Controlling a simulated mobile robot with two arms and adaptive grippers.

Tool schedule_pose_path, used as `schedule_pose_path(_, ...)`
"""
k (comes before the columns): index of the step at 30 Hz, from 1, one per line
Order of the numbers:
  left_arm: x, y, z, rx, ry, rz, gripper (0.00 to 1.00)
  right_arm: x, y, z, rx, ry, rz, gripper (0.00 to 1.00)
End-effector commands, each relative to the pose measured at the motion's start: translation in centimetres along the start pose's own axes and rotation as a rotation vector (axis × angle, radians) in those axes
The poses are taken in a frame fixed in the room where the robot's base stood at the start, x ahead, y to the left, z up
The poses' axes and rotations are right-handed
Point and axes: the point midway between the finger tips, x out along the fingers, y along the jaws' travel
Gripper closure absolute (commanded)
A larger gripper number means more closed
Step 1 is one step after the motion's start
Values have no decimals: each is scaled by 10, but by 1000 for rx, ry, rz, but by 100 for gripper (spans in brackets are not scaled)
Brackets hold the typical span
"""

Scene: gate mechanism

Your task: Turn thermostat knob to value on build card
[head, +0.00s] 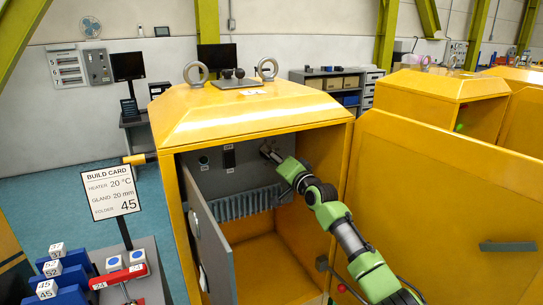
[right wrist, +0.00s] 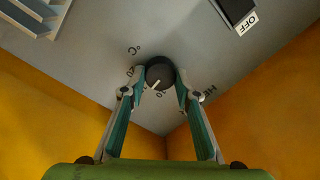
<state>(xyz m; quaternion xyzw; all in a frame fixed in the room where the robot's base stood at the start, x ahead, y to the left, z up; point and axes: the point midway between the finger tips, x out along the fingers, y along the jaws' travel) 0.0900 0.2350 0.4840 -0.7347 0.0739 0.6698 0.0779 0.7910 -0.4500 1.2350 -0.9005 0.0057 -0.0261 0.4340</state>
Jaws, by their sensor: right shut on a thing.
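The build card (head: 111,191) stands on a post at the left in the head view and reads heater 20 °C, gland 20 mm, folder 45. The thermostat knob (right wrist: 160,74) is dark and round with a pale pointer line, on the grey back panel; it is hidden behind my gripper in the head view. My right gripper (right wrist: 159,83) has its two fingers closed on the sides of the knob. In the head view my right gripper (head: 268,152) reaches into the open yellow cabinet (head: 258,110) against the panel. Dial markings around the knob are partly covered. My left gripper is not in view.
The cabinet's grey inner door (head: 208,245) hangs open at left and its large yellow door (head: 445,205) is open at right. A dark switch marked OFF (right wrist: 237,12) sits near the knob. A grey slotted strip (head: 245,204) lies below it.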

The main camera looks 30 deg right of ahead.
Motion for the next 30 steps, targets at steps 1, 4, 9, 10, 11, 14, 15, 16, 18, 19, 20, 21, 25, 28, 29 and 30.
schedule_pose_path(1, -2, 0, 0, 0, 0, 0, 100, 0, 0, 0, 48, 3, 0, 92)
schedule_pose_path(4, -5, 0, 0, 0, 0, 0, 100, 0, 0, 0, 143, 8, -1, 92)
schedule_pose_path(9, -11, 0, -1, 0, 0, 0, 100, 0, 0, 0, 304, 19, -3, 92)
schedule_pose_path(10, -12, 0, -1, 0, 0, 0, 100, 0, 0, 1, 333, 21, -4, 92)
schedule_pose_path(11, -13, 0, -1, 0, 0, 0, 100, 0, 0, 0, 361, 23, -4, 92)
schedule_pose_path(14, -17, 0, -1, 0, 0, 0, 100, 0, 0, 1, 455, 29, -5, 92)
schedule_pose_path(15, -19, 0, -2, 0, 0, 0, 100, 0, 0, 1, 489, 30, -5, 92)
schedule_pose_path(16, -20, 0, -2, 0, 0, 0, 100, 0, 0, 1, 517, 32, -5, 92)
schedule_pose_path(18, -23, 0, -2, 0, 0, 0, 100, 0, 0, 1, 575, 36, -5, 92)
schedule_pose_path(19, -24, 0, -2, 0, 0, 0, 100, 0, 1, 2, 600, 37, -6, 92)
schedule_pose_path(20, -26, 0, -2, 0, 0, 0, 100, 0, 1, 2, 624, 39, -6, 92)
schedule_pose_path(21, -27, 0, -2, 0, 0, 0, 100, 0, 1, 2, 652, 41, -6, 92)
schedule_pose_path(25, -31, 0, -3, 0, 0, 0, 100, 0, 1, 2, 736, 46, -7, 92)
schedule_pose_path(28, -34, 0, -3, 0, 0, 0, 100, 0, 2, 2, 788, 50, -9, 92)
schedule_pose_path(29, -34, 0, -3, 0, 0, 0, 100, 0, 2, 2, 801, 51, -9, 92)
schedule_pose_path(30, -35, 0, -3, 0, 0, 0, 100, 0, 2, 2, 816, 52, -9, 92)
